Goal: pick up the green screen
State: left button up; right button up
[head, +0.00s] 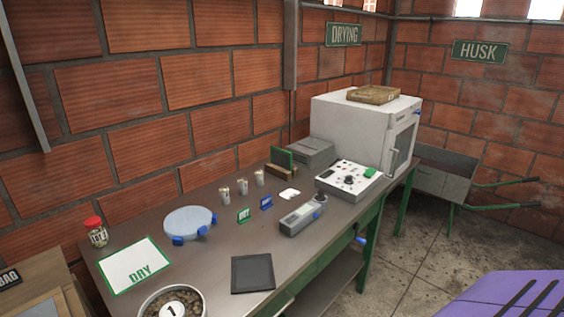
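A green upright panel (281,157), which looks like the green screen, stands at the back of the workbench against the brick wall. A brown wooden block or rack (282,172) is at its lower edge; I cannot tell whether the panel sits in a slot. Grey flat pieces (311,153) stand just to its right. Neither of my grippers shows in the head view.
On the brown workbench (220,262) are a white control box (347,180), grey device (302,218), several small cups, round blue-footed scale (189,220), dark tablet (252,273) and bean bowl (172,303). A white oven (367,130) stands right. A purple slotted object (510,295) is lower right.

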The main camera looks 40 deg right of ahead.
aim_at(283, 159)
jog(key=z, duration=1.15)
jog(key=i+l, duration=0.2)
jog(key=l, duration=0.15)
jog(key=i+l, duration=0.2)
jog(key=l, duration=0.15)
jog(key=i+l, duration=0.2)
jog(key=l, duration=0.15)
jog(key=i+l, duration=0.15)
jog(key=l, duration=0.2)
